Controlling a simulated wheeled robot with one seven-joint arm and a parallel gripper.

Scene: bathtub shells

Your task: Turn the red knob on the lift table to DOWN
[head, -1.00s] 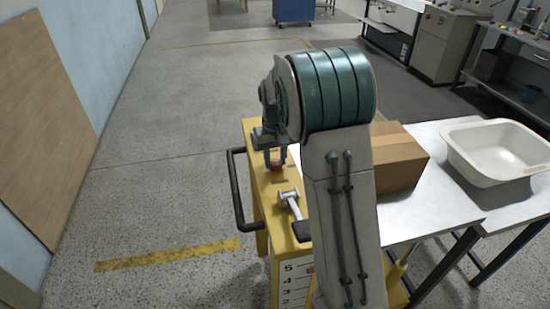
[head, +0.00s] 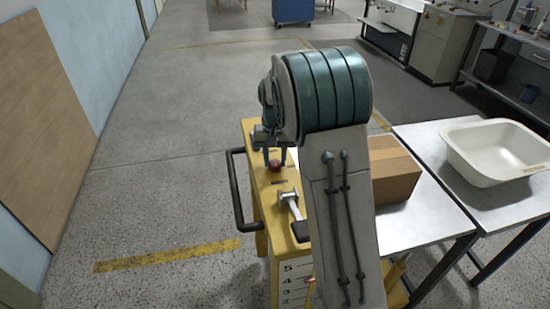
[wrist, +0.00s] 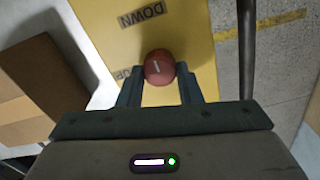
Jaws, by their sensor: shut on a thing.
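The red knob (wrist: 159,68) sits on the yellow top of the lift table (wrist: 185,25). In the wrist view my gripper (wrist: 160,80) has a finger on each side of the knob and is shut on it. A short white mark on the knob runs roughly up and down the picture. The DOWN label (wrist: 142,14) lies above the knob, and the UP label (wrist: 127,74) is left of it, partly hidden by a finger. In the head view the knob (head: 275,165) shows between the fingertips of my gripper (head: 275,158).
A black bar handle (head: 236,195) runs along the lift table's left side. A silver lever (head: 290,201) stands nearer than the knob. A cardboard box (head: 397,172) and a white basin (head: 500,150) rest on the grey tops at right. The floor at left is clear.

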